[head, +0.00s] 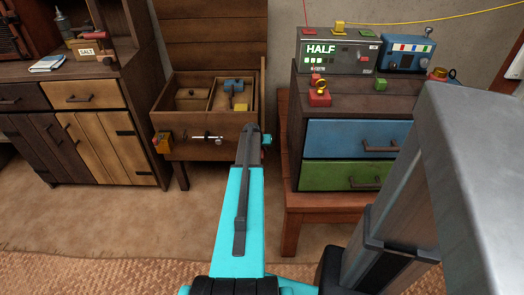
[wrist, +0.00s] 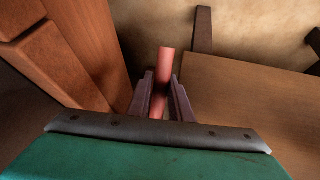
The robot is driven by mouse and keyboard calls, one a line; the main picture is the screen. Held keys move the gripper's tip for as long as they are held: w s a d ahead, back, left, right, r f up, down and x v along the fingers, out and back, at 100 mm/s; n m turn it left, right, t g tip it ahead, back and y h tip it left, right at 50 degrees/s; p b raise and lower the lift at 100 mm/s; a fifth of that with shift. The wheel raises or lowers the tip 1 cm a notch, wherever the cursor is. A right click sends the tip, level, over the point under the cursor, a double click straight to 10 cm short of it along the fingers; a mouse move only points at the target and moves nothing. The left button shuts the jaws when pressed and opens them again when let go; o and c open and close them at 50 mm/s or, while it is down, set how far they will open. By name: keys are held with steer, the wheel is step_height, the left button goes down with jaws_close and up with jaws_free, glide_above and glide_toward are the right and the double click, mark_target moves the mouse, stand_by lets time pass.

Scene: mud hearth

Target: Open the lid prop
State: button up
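A wooden chest (head: 190,118) stands in the middle of the head view with its lid (head: 212,40) raised upright at the back. A reddish rod (wrist: 165,62), perhaps the lid prop, shows in the wrist view. My gripper (wrist: 162,82) has one finger on each side of this rod, very close to it. I cannot tell whether the fingers press on it. In the head view my arm reaches to the chest's front right corner and hides the gripper and the rod. A small teal part (head: 266,139) shows at that corner.
A blue-and-green drawer unit (head: 358,138) stands on a red-brown bench (head: 318,205) close to the right of my arm. A cupboard (head: 85,135) stands at the left. A brown wooden surface (wrist: 250,105) lies right of the rod in the wrist view. Floor is clear at the left front.

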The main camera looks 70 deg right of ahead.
steer(key=o, duration=0.3)
steer(key=shift+s, duration=0.2)
steer(key=shift+o, duration=0.3)
steer(key=shift+w, duration=0.1)
steer(key=shift+w, duration=0.15)
steer(key=shift+w+r, duration=0.1)
steer(key=shift+r, duration=0.05)
steer(key=shift+w+a+r, duration=0.1)
steer(key=shift+a, duration=0.05)
steer(key=shift+s+p+v, duration=0.2)
steer(key=shift+p+v, duration=0.4)
steer(key=shift+v, duration=1.25)
steer(key=shift+s+p+v, duration=0.25)
steer(key=shift+p+v, duration=0.3)
steer(key=shift+v, duration=1.3)
